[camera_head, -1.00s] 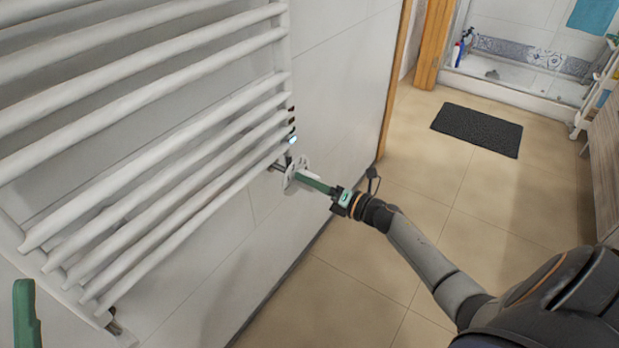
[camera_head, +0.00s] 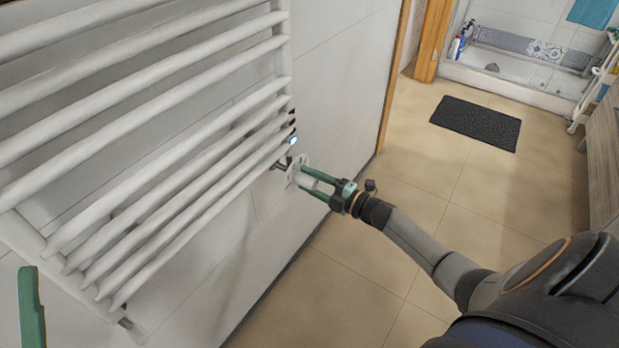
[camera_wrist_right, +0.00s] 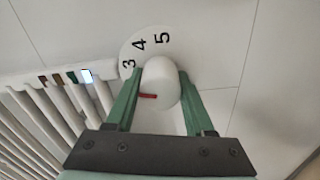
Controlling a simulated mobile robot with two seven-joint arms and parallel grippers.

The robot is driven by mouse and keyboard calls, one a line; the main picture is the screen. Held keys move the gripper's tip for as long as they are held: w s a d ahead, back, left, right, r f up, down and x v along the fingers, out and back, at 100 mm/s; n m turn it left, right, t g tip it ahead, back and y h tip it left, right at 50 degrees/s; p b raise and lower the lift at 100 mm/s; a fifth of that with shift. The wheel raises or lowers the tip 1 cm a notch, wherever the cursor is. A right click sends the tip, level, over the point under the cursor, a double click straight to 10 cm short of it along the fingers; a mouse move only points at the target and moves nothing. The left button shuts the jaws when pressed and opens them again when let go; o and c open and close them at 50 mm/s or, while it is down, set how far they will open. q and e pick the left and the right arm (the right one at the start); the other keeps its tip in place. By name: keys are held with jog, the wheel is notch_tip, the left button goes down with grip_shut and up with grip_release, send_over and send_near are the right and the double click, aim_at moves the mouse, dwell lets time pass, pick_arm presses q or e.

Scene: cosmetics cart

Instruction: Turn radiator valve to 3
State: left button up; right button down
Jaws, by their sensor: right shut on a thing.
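The white radiator valve knob (camera_wrist_right: 160,95) has a red pointer mark (camera_wrist_right: 148,96) on its lower left part. Behind it is a white dial disc (camera_wrist_right: 150,46) with 3, 4 and 5 showing in the right wrist view. The pointer sits below the 3, not level with it; the rest of the dial is hidden by the knob and fingers. My right gripper (camera_head: 312,180) is shut on the knob, one green finger on each side. The dial disc (camera_head: 296,169) is at the radiator's lower right corner. One green finger of my left gripper (camera_head: 32,308) shows at the lower left.
The white towel radiator (camera_head: 150,130) fills the left of the head view, close beside the valve. The tiled wall (camera_head: 340,70) is behind it. The beige floor (camera_head: 400,180) is clear, with a dark mat (camera_head: 476,123) farther back.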

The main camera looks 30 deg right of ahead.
aim_at(72, 293)
pick_arm(q)
jog(key=shift+w+a+f+n+y, duration=0.1)
jog(key=shift+w+f+n+y, duration=0.6)
jog(key=shift+w+f+y, duration=0.1)
pick_arm(e)
jog(key=shift+m, duration=0.6)
pick_arm(q)
jog(key=shift+f, duration=0.15)
pick_arm(e)
jog(key=shift+c, duration=1.3)
grip_release()
jog(key=shift+s, duration=0.1)
